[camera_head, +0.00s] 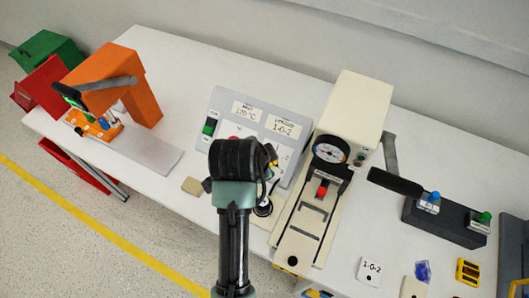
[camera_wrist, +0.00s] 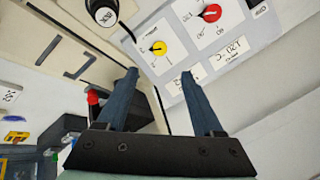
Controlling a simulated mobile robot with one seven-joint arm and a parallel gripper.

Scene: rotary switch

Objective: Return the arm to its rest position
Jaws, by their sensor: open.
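My gripper (camera_wrist: 159,76) is open and empty in the wrist view, with its two dark blue fingers spread apart. Its tips appear in front of the grey control panel (camera_wrist: 168,70). A yellow rotary knob (camera_wrist: 158,48) and a red rotary knob (camera_wrist: 210,13) show beyond the tips, apart from them. In the head view my arm covers the lower part of the control panel (camera_head: 222,100), and my fingers are mostly hidden.
A beige machine with a gauge (camera_head: 328,150) stands right of my arm. A black box with blue and green knobs (camera_head: 440,222) is farther right. An orange press (camera_head: 142,90) stands at left on the white table (camera_head: 200,62). A beige block (camera_head: 192,186) lies near the front edge.

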